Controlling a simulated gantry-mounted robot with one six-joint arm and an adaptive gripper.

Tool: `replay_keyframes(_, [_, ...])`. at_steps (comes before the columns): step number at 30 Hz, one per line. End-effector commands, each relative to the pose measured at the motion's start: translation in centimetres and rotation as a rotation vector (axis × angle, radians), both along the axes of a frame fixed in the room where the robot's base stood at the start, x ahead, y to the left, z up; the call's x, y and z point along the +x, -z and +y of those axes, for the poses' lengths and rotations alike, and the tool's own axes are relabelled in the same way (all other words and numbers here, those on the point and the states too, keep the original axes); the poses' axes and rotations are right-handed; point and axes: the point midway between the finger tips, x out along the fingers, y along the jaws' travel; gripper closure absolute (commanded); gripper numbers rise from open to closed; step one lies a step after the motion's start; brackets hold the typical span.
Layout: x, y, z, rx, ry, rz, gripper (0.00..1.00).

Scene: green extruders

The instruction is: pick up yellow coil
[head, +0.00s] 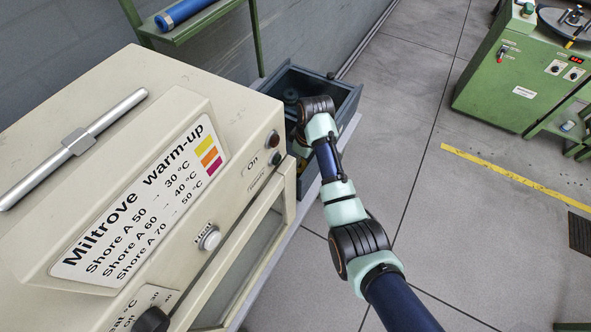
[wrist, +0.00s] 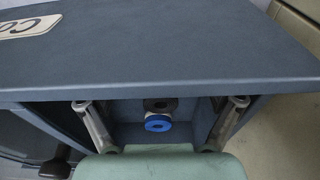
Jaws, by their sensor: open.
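I cannot make out a yellow coil for certain in either view. In the wrist view a blue coil (wrist: 158,123) and a black coil (wrist: 160,104) lie inside a dark grey-blue bin (wrist: 190,70). A white layer shows at the blue coil's edge. My gripper (wrist: 161,104) is open, with one finger at each side of the picture and nothing held between them. In the head view my arm reaches down into the open-topped bin (head: 347,103), beside the beige oven. My wrist and the oven's corner hide much of the bin's inside and the fingers there.
The beige warm-up oven (head: 150,70) stands close on the left, with a metal handle (head: 75,143) on top. A green shelf (head: 190,27) with a blue roll (head: 182,12) is behind. Green machinery (head: 525,75) stands at the right. Grey floor (head: 400,120) lies open between.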

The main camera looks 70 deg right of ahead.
Motion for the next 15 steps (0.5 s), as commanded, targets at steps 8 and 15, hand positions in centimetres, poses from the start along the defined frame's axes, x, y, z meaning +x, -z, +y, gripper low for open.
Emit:
replay_keyframes(8, [0.4, 4.1, 0.0, 0.001, 0.0, 0.002, 0.09])
replay_keyframes(15, [0.7, 5.0, 0.0, -0.002, 0.001, -0.001, 0.09])
